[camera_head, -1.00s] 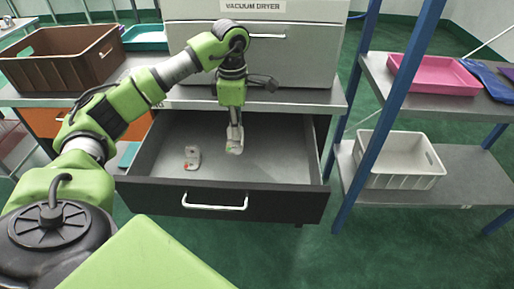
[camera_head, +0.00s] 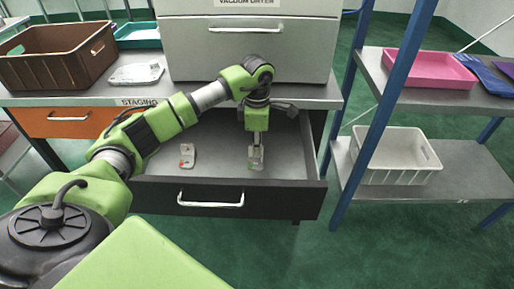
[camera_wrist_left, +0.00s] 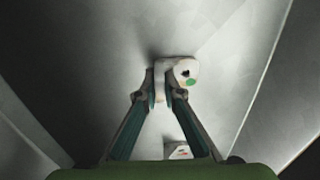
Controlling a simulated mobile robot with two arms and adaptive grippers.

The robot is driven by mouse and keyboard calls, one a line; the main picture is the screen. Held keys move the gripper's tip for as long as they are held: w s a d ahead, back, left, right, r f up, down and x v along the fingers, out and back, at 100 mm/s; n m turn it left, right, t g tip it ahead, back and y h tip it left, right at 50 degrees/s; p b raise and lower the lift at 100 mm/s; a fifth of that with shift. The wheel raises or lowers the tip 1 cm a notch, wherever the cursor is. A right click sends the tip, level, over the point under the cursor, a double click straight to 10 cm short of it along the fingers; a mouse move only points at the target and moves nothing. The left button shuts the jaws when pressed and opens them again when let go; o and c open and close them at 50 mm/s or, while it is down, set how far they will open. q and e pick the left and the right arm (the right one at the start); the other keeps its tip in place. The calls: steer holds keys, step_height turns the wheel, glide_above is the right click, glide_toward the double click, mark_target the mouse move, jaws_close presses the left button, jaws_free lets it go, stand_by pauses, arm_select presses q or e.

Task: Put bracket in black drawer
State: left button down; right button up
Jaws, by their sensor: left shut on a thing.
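The black drawer (camera_head: 205,197) is pulled open below the bench and empty apart from the parts at its inside floor. My left gripper (camera_head: 256,153) points down inside it, shut on a pale metal bracket (camera_head: 256,165) with a green mark. In the left wrist view the fingertips (camera_wrist_left: 168,88) close on this bracket (camera_wrist_left: 188,72), low over the drawer floor; I cannot tell whether it touches. A second pale casting with a red mark (camera_head: 187,156) stands in the drawer to the left, and it also shows in the left wrist view (camera_wrist_left: 178,150). My right gripper is out of view.
A grey vacuum dryer (camera_head: 245,50) stands on the bench above the drawer. A brown crate (camera_head: 55,68) and a flat pale casting (camera_head: 136,74) are to its left. An orange drawer (camera_head: 65,122) is shut. A blue-posted shelf at right holds a pink tray (camera_head: 432,72) and white bin (camera_head: 392,165).

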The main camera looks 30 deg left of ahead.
arm_select(q)
steer(key=c, duration=2.2)
jaws_free()
steer(key=shift+o, duration=0.2)
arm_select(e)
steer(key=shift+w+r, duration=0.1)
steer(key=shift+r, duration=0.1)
